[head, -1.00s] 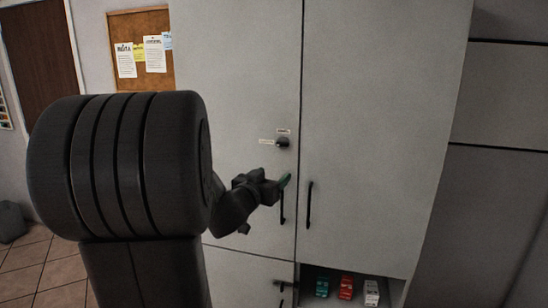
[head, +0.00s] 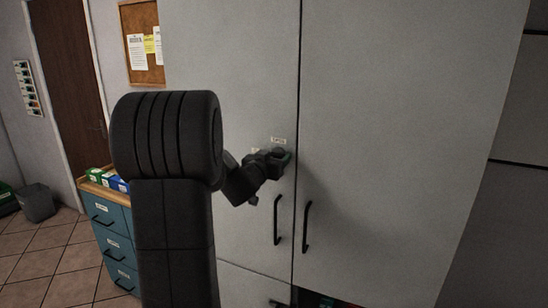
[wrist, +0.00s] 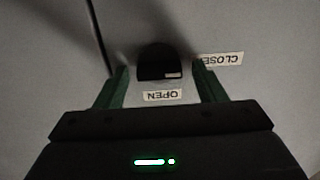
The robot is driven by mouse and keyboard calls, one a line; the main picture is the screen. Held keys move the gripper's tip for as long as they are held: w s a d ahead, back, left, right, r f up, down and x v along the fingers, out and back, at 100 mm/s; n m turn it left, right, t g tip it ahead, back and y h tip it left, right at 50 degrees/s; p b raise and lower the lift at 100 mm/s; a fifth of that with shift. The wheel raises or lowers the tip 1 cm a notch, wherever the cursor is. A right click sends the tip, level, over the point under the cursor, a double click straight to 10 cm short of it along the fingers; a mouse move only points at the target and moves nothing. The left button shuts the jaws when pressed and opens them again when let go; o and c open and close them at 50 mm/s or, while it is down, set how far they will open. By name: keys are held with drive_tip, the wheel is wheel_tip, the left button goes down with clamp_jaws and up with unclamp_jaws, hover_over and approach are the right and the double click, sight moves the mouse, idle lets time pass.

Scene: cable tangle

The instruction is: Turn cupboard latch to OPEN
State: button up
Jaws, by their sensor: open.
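The cupboard latch (wrist: 158,60) is a dark rounded knob on the grey door, with a small pale mark on its lower right in the wrist view. An OPEN label (wrist: 162,95) sits just below it there and a CLOSE label (wrist: 222,60) to its right; both read upside down. My gripper (wrist: 160,70) is open, with one green finger on each side of the latch. I cannot tell whether the fingers touch it. In the head view my gripper (head: 283,157) is at the latch and largely hides it, below a small white label (head: 278,140).
Two black bar handles (head: 278,219) (head: 306,227) stand below the latch on the tall grey cupboard doors (head: 400,120). A teal drawer unit (head: 115,245) with small boxes on top stands to the left. A grey bin (head: 38,203) is further left on open tiled floor.

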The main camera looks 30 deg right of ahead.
drive_tip(key=shift+c, duration=0.2)
drive_tip(key=c, duration=0.9)
drive_tip(key=shift+c, duration=0.2)
drive_tip(key=m+b, duration=0.2)
drive_tip(key=m, duration=0.4)
drive_tip(key=m+b, duration=0.3)
drive_tip(key=m, duration=0.3)
drive_tip(key=m+b, duration=0.3)
drive_tip(key=m, duration=0.2)
drive_tip(key=shift+s+d+f+m, duration=0.15)
drive_tip(key=shift+s+f+m, duration=0.1)
drive_tip(key=shift+m, duration=0.15)
